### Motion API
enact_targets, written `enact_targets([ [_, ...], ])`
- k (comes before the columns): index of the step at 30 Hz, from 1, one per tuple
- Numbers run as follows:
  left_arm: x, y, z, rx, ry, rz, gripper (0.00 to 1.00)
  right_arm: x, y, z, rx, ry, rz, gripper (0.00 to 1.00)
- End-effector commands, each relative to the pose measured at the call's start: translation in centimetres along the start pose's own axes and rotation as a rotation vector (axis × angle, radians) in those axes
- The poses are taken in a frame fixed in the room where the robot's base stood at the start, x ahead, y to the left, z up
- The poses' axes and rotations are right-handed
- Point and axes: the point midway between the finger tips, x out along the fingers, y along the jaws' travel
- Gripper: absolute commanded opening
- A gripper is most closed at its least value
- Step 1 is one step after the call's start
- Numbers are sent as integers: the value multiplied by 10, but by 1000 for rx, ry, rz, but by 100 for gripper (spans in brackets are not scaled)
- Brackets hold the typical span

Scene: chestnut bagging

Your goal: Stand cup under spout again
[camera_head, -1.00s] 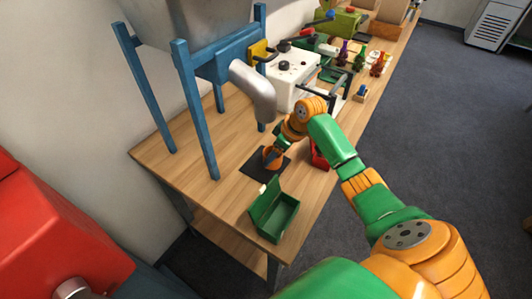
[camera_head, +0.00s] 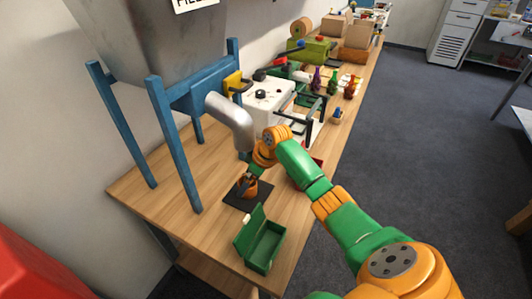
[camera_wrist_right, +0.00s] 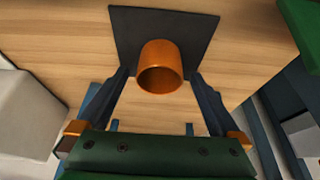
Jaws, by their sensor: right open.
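An orange cup (camera_head: 249,188) stands on a dark square mat (camera_head: 234,200) on the wooden table, in front of the hopper's blue legs. The grey metal spout (camera_head: 234,120) points down near it. My right gripper (camera_head: 247,180) reaches down at the cup. In the right wrist view, the cup (camera_wrist_right: 161,66) lies between the two dark open fingers of my right gripper (camera_wrist_right: 159,74), with gaps visible on both sides. The cup's open rim faces the wrist camera. My left gripper is not in view.
A green open box (camera_head: 262,243) stands near the table's front corner. A red container (camera_head: 306,176) is partly hidden behind my right arm. A white machine (camera_head: 267,100) and small coloured bottles (camera_head: 333,83) stand farther back. Bare table lies left of the mat.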

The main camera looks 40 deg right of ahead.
Motion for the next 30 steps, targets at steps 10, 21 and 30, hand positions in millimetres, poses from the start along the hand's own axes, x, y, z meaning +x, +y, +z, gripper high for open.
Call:
enact_targets([
  [10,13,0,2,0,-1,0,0,-30,2,82,-1,-7,3,100],
  [21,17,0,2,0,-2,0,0,-47,3,112,-1,0,0,100],
  [30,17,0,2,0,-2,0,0,-47,3,111,-1,0,0,100],
])
